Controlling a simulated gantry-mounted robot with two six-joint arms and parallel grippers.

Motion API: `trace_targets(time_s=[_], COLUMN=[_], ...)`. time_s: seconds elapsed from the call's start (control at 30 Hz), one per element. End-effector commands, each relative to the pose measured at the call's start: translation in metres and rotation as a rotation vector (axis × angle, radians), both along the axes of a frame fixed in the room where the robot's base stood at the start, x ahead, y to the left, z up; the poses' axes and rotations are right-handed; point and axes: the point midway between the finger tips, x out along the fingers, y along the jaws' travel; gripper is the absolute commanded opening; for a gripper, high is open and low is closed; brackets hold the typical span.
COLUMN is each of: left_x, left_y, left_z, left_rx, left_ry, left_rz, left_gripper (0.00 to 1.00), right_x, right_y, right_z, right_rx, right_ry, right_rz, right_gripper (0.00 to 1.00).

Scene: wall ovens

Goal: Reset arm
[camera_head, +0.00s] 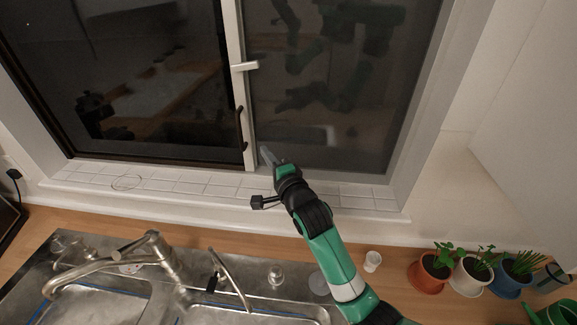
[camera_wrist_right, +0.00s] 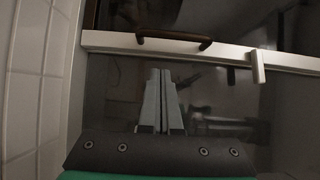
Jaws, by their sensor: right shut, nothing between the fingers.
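My right gripper (camera_head: 267,156) is raised in front of the window, near the lower part of the white middle frame. Its grey fingers are together and empty, as the right wrist view (camera_wrist_right: 160,98) also shows. The right arm, green and black, comes up from the bottom of the head view, over the counter. The window (camera_head: 340,90) has dark glass and a white handle (camera_head: 244,66). A dark brown handle (camera_head: 240,128) sits lower on the frame; it also shows in the right wrist view (camera_wrist_right: 173,40). My left gripper is not in view.
A steel sink (camera_head: 95,305) with a tap (camera_head: 150,255) is at lower left. Potted plants (camera_head: 475,270) and a small white cup (camera_head: 372,261) stand on the wooden counter at right. A tiled sill (camera_head: 200,187) runs under the window.

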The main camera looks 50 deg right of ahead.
Motion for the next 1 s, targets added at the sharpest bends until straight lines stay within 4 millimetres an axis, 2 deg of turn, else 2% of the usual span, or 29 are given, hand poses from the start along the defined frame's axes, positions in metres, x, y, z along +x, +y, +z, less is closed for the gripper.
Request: trace_targets(time_s=[0.2,0.4,0.87,0.97,1.0], left_x=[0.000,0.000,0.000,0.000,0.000], left_y=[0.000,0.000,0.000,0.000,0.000], left_z=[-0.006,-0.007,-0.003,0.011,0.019], left_rx=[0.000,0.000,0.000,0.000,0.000], left_ry=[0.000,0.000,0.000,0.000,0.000], left_rz=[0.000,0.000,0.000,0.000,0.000], left_gripper=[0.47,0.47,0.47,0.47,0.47], right_x=[-0.042,-0.060,-0.061,-0.054,-0.050], right_y=[0.021,0.029,0.032,0.046,0.054], right_z=[-0.001,0.000,0.004,0.029,0.049], right_rx=[0.000,-0.001,0.000,-0.006,-0.010], right_ry=[-0.002,-0.002,-0.001,-0.022,-0.043], right_rz=[0.002,0.000,0.004,0.031,0.048], right_gripper=[0.00,0.00,0.00,0.00,0.00])
